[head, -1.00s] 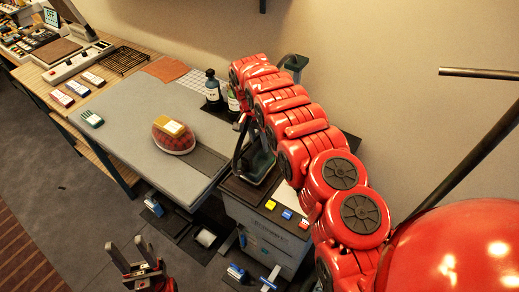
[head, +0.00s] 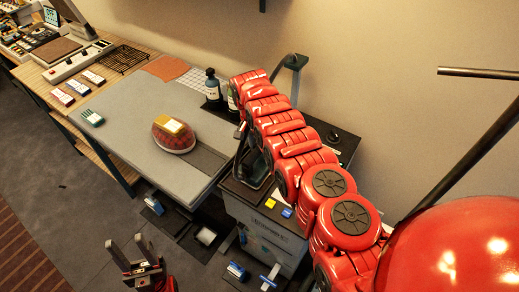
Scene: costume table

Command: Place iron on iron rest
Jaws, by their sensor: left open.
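A dark, loop-shaped object (head: 254,167) stands on the grey cabinet (head: 262,224), partly behind my right arm. I cannot tell whether it is the iron or the iron rest. My right arm's red links cross the right half of the head view. Its gripper is hidden behind them, so any hold there cannot be seen. My left gripper (head: 126,252) is open and empty at the bottom left, low over the floor, apart from the table and the cabinet.
Yellow (head: 271,205) and blue (head: 286,212) tags lie on the cabinet's front edge.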

